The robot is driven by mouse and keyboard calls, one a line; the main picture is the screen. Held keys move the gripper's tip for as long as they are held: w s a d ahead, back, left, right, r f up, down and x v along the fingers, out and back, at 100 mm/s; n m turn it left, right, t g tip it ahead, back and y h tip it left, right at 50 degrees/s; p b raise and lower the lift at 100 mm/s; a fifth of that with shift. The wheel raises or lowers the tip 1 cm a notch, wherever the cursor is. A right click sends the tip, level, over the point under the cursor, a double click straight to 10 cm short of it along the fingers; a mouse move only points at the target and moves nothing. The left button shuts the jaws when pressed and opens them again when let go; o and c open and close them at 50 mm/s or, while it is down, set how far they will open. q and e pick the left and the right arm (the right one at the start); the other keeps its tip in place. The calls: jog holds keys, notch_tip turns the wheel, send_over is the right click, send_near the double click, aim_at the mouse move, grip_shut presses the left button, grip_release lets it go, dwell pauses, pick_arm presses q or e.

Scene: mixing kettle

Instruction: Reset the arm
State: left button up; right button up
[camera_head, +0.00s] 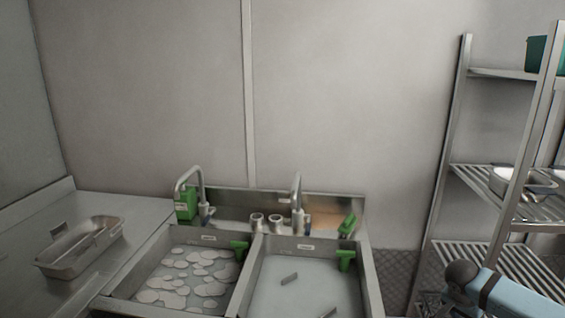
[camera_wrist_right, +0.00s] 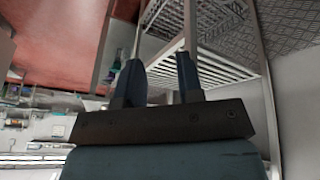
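My right arm (camera_head: 512,298) comes in at the lower right of the head view, in front of the shelf rack. My right gripper (camera_wrist_right: 160,78) shows in the right wrist view with its two dark fingers apart and nothing between them. The fingers point toward the metal rack (camera_wrist_right: 190,40). My left arm and left gripper are not in either view.
A double sink (camera_head: 372,285) stands at the lower middle; its left basin holds foam and its right basin holds water. A metal tray (camera_head: 80,250) sits on the left counter (camera_head: 60,210). A wire shelf rack (camera_head: 450,150) stands at the right, close to my right arm.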

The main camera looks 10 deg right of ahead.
jog(key=s+a+f+n+t+y, duration=0.2)
jog(key=s+a+f+n+t, duration=0.25)
jog(key=s+f+n, duration=0.6)
jog(key=s+a+f+n+t+y, duration=0.2)
jog(key=s+a+n+t+y, duration=0.4)
jog(key=s+n, duration=0.7)
jog(key=a+f+m, duration=0.1)
jog(key=a+m, duration=0.7)
jog(key=a, duration=1.7)
notch_tip(320, 180, up, 8)
jog(key=d+p, duration=0.1)
jog(key=p, duration=0.7)
jog(key=shift+w+d+n, duration=0.15)
jog(key=shift+w+n, duration=0.05)
jog(key=shift+n, duration=0.15)
